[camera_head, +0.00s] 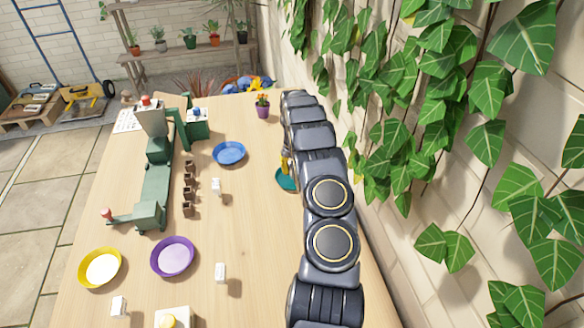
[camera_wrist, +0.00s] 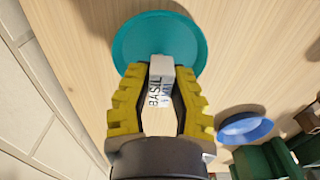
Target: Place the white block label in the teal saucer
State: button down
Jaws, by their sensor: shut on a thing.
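My gripper (camera_wrist: 159,95) has yellow ribbed fingers and is shut on the white block label (camera_wrist: 160,72), which shows dark lettering reading "BASIL". The teal saucer (camera_wrist: 130,45) lies just beyond the fingertips in the wrist view, and the block's far end overlaps its near edge there. I cannot tell whether the block touches the saucer. In the head view the teal saucer (camera_head: 283,183) is partly hidden by my arm, and a bit of my yellow gripper (camera_head: 285,164) shows above it. The held block cannot be made out there.
A blue saucer (camera_head: 229,153), purple saucer (camera_head: 172,257) and yellow saucer (camera_head: 100,268) stand on the wooden table. Other white blocks (camera_head: 221,272) stand apart. A green machine (camera_head: 157,180) and small brown pots (camera_head: 188,194) are left. A leafy wall is right.

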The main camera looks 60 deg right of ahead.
jog(key=shift+f, duration=0.15)
jog(key=c, duration=1.1)
grip_release()
notch_tip(320, 180, up, 12)
jog(key=shift+r, duration=0.25)
